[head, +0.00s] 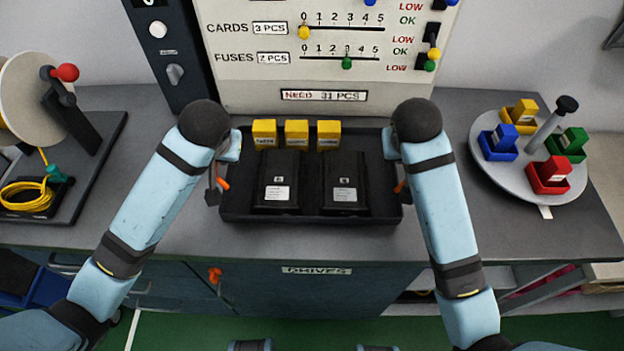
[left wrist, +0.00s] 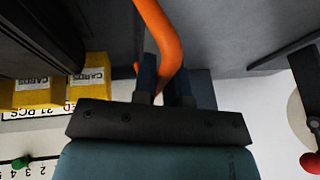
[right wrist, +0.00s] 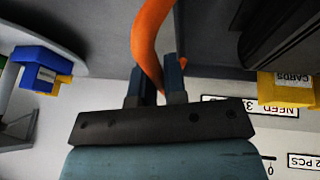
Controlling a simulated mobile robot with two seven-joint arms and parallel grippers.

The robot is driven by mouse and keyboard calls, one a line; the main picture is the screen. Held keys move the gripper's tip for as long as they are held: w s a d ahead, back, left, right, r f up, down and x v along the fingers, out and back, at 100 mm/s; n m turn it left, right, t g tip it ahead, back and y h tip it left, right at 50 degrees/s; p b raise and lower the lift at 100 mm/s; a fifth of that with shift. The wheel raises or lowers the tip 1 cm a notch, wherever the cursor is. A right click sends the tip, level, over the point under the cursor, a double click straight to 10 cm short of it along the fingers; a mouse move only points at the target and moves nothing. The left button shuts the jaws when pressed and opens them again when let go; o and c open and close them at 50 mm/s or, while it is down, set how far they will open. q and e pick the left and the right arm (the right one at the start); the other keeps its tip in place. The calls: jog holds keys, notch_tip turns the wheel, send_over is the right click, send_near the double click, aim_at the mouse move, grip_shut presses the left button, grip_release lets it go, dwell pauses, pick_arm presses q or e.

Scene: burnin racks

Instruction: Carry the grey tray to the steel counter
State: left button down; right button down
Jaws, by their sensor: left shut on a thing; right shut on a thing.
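The dark grey tray (head: 310,217) is in the middle of the head view, over the grey worktop; I cannot tell whether it rests on it or hangs just above. It holds two black drive boxes (head: 278,180) (head: 345,182) and three yellow card boxes (head: 297,134) along its far side. My left gripper (left wrist: 163,85) is shut on the tray's left orange handle (left wrist: 163,35). My right gripper (right wrist: 155,85) is shut on the right orange handle (right wrist: 150,35). In the head view my wrists partly hide both handles.
A board (head: 330,75) with sliders and a "NEED 31 PCS" label stands behind the tray. A round turntable (head: 510,178) with coloured blocks is on the right. A reel (head: 25,95) and a coiled yellow cable (head: 28,198) are on the left. Drawers (head: 320,292) lie below the worktop (head: 290,244).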

pick_arm(q)
jog(key=shift+f+b, duration=0.45)
jog(key=shift+f, duration=0.1)
pick_arm(e)
jog(key=shift+f, duration=0.6)
pick_arm(q)
jog(key=c, duration=1.2)
grip_release()
jog(key=shift+r, duration=0.1)
pick_arm(e)
jog(key=c, duration=1.2)
grip_release()
jog(key=shift+r, duration=0.1)
pick_arm(q)
jog(key=shift+o, duration=0.2)
jog(key=shift+s, duration=0.1)
pick_arm(e)
jog(key=shift+o, duration=0.2)
jog(key=shift+s, duration=0.1)
